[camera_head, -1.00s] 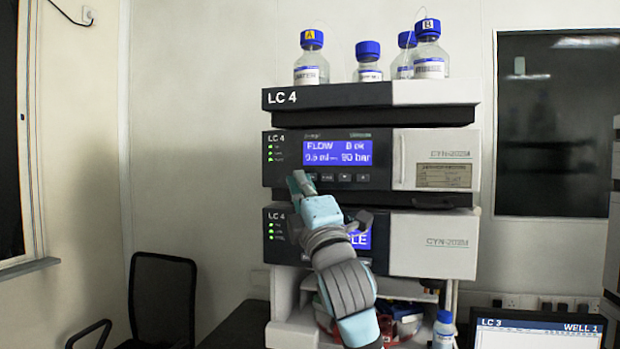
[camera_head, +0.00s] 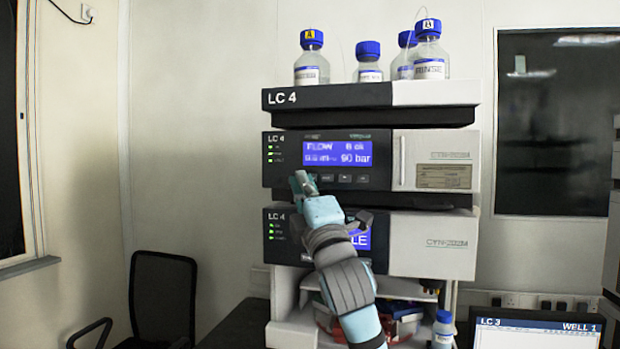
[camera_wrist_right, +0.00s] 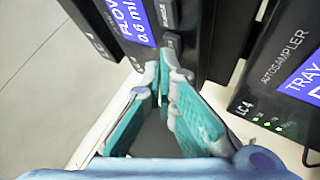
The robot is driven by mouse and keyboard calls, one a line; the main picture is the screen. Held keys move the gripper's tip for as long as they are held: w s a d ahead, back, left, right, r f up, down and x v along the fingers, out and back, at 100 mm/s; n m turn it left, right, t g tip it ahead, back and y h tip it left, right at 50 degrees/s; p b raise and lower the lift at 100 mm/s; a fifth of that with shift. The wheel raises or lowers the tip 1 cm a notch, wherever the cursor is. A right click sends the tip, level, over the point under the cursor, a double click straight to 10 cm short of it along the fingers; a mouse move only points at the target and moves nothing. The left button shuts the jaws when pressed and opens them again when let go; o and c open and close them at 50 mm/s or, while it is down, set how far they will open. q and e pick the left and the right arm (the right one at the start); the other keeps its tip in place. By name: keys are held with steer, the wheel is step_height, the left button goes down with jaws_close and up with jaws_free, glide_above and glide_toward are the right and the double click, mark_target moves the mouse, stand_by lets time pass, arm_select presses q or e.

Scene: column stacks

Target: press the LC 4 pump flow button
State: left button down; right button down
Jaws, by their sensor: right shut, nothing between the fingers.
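The LC 4 pump module (camera_head: 382,183) is the dark panel with a blue display (camera_head: 338,152) showing FLOW and 90 bar. A row of small dark buttons (camera_head: 345,179) runs under the display. My right gripper (camera_head: 303,181) is shut and empty, with its tips at the left end of this row. They cover the leftmost button there. In the right wrist view, the gripper's tips (camera_wrist_right: 163,62) are close to the panel, beside small buttons (camera_wrist_right: 170,40) near the display (camera_wrist_right: 131,18). Whether they touch a button cannot be told. My left gripper is out of view.
Below is the autosampler module (camera_head: 285,240), its display partly hidden by my right arm. Capped bottles (camera_head: 311,66) stand on top of the stack. A monitor (camera_head: 537,328) is at lower right and a black chair (camera_head: 162,290) at lower left. The space left of the stack is open.

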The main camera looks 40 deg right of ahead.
steer(key=shift+w+d, duration=0.15)
steer(key=shift+d, duration=0.05)
steer(key=shift+a, duration=0.15)
stand_by(0.4)
steer(key=shift+s+a+p, duration=0.35)
steer(key=shift+s+a, duration=0.15)
steer(key=shift+a, duration=0.05)
steer(key=s+a+p, duration=0.1)
steer(key=a, duration=0.1)
steer(key=s+a+p, duration=0.1)
steer(key=s+a, duration=0.1)
stand_by(0.4)
steer(key=shift+w, duration=0.1)
